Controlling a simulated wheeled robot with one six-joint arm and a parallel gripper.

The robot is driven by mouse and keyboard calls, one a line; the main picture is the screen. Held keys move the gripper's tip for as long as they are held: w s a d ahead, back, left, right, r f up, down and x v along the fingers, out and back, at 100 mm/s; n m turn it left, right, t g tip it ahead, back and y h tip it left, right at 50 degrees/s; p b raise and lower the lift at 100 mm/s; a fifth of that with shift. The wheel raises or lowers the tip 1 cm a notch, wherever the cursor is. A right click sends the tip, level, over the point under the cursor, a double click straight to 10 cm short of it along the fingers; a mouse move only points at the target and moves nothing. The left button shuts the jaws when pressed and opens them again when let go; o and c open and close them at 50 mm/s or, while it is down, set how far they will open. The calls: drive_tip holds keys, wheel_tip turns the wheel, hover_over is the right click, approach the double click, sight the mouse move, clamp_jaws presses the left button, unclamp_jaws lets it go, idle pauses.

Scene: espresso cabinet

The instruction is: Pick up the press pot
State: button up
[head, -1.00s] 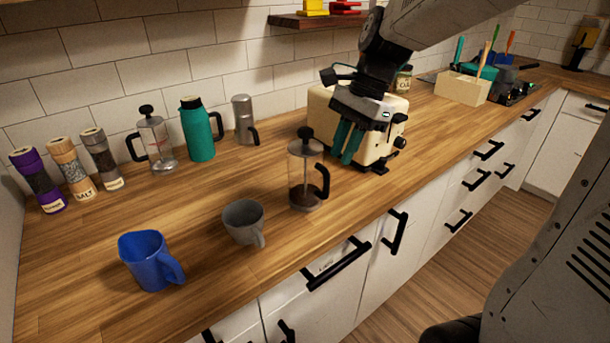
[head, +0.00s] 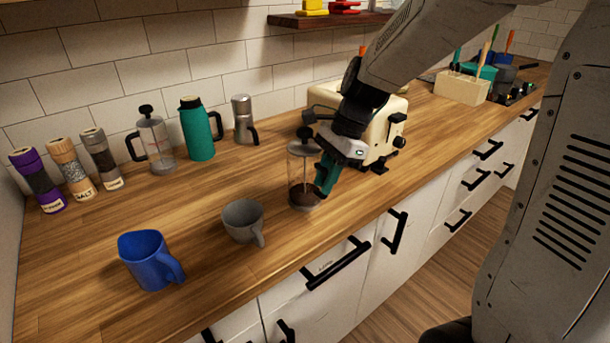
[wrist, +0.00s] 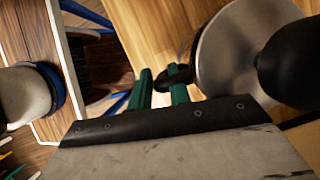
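A glass press pot (head: 304,180) with a black knob, dark coffee at the bottom and a black handle stands upright on the wooden counter. From above, the wrist view shows its round metal lid (wrist: 245,50) and black knob. My gripper (head: 326,178) is at the pot's right side, and its green fingers hide most of the handle in the head view. In the wrist view my gripper (wrist: 162,88) has its fingers apart, with the black handle (wrist: 178,76) at the gap between them. I see no clear grip on it.
A cream toaster (head: 385,130) stands close behind my gripper. A grey mug (head: 242,220) and a blue mug (head: 148,262) stand to the left. A second, empty press pot (head: 155,148), a teal flask (head: 197,130) and several grinders line the back. Counter between is clear.

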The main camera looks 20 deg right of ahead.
clamp_jaws()
drive_tip(key=shift+r, duration=0.1)
